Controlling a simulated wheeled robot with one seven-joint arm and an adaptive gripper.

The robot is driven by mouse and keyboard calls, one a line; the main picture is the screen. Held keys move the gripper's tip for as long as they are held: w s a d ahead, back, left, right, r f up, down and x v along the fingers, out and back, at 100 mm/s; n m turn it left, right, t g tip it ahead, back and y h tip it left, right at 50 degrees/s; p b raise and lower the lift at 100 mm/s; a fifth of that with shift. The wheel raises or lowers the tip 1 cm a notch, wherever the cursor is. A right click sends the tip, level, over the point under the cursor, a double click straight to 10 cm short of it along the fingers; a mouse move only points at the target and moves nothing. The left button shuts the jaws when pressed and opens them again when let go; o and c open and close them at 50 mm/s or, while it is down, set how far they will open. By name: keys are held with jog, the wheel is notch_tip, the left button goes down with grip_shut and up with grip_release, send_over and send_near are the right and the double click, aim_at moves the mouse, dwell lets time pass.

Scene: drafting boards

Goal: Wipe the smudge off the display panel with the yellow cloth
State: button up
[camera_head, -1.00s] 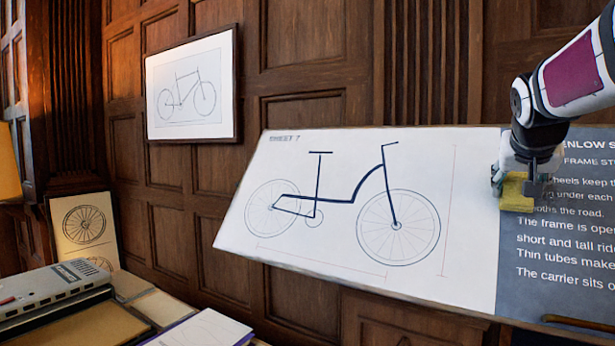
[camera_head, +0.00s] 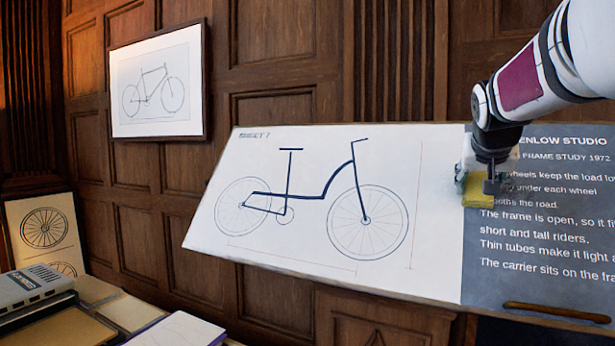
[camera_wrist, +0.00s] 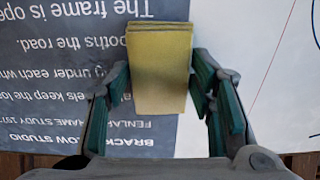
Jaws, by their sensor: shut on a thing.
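The display panel (camera_head: 330,245) is a tilted board with a white bicycle drawing on the left and a grey text section (camera_head: 540,245) on the right. My gripper (camera_wrist: 160,88) is shut on the yellow cloth (camera_wrist: 160,60), a folded block between its fingers. In the head view the cloth (camera_head: 478,190) is at the left edge of the grey section, over the starts of several text lines. I cannot tell whether it touches the panel. I make out no clear smudge; my gripper and the cloth hide part of the panel there.
A wooden bar (camera_head: 556,312) lies along the panel's lower right edge. A framed bicycle drawing (camera_head: 160,85) hangs on the wood-panelled wall. A grey device (camera_head: 40,290) and papers (camera_head: 178,332) lie at lower left. The white drawing area is clear of objects.

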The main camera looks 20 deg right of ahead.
aim_at(531, 193)
jog(key=shift+s+d+r+p, duration=0.1)
jog(key=shift+s+d+p, duration=0.45)
jog(key=shift+s+p, duration=0.15)
jog(key=shift+s+d+r+p, duration=0.1)
jog(key=shift+s+d+p, duration=0.4)
jog(key=shift+s+p, duration=0.15)
jog(key=shift+s+d+f+p, duration=0.2)
jog(key=shift+s+d+p, duration=1.05)
jog(key=shift+p, duration=0.35)
jog(key=shift+s+d+f+p, duration=0.15)
jog(key=shift+s+d+p, duration=1.1)
jog(key=shift+p, duration=1)
jog(key=shift+s+a, duration=0.1)
jog(key=shift+s, duration=0.05)
jog(key=shift+s+d+p, duration=1.05)
jog(key=shift+s+p, duration=0.25)
jog(key=shift+p, duration=1.05)
jog(key=shift+w, duration=0.1)
jog(key=shift+w+a+b, duration=0.25)
jog(key=shift+w+b, duration=0.1)
jog(key=shift+w, duration=0.05)
jog(key=shift+w+a+b, duration=0.85)
jog(key=shift+w+b, duration=0.05)
jog(key=shift+b, duration=0.8)
